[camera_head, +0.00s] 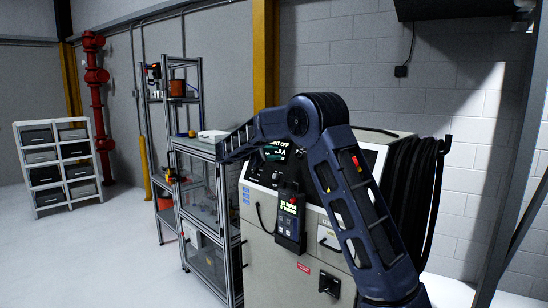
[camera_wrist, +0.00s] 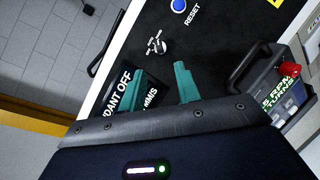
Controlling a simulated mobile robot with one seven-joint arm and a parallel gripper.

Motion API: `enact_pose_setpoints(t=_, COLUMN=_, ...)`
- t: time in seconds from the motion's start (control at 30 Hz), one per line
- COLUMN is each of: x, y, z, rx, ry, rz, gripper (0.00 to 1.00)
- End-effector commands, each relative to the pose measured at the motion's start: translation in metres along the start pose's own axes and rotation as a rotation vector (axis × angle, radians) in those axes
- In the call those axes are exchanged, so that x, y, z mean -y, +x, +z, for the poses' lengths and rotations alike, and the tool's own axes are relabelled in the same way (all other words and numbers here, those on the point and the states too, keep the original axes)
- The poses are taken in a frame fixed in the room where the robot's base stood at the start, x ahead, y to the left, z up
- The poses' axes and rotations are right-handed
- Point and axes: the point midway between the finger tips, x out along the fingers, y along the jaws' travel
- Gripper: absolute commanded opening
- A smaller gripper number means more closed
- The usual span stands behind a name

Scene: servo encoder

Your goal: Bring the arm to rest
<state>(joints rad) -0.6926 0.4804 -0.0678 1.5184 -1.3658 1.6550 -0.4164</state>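In the wrist view the two teal fingers of my gripper (camera_wrist: 164,88) stand apart with nothing between them. They are over a black control panel (camera_wrist: 225,38) with a small metal switch (camera_wrist: 157,46), a blue reset button (camera_wrist: 179,5) and a display reading "...DANT OFF" (camera_wrist: 118,84). I cannot tell how far the fingertips are from the panel. In the head view my dark blue arm (camera_head: 345,190) rises from the lower right, bends at the elbow and reaches left over the machine cabinet (camera_head: 265,255). The fingers cannot be made out there.
A pendant with a red button (camera_head: 290,215) hangs on the cabinet front; it also shows in the wrist view (camera_wrist: 285,95). Black cables (camera_head: 410,185) hang at the cabinet's right. A glass-sided metal-framed cart (camera_head: 205,245) stands close on the left. Open floor (camera_head: 100,250) lies farther left.

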Motion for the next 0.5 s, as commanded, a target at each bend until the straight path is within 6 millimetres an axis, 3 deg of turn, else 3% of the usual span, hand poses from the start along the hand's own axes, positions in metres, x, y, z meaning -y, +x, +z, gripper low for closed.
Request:
enact_pose_setpoints(t=0.23, x=0.019, y=0.034, z=0.035, rx=-0.05, ry=0.042, rz=-0.095, gripper=0.33)
enact_pose_setpoints(t=0.5, x=0.079, y=0.088, z=0.102, rx=-0.164, ry=0.156, rz=-0.305, gripper=0.33)
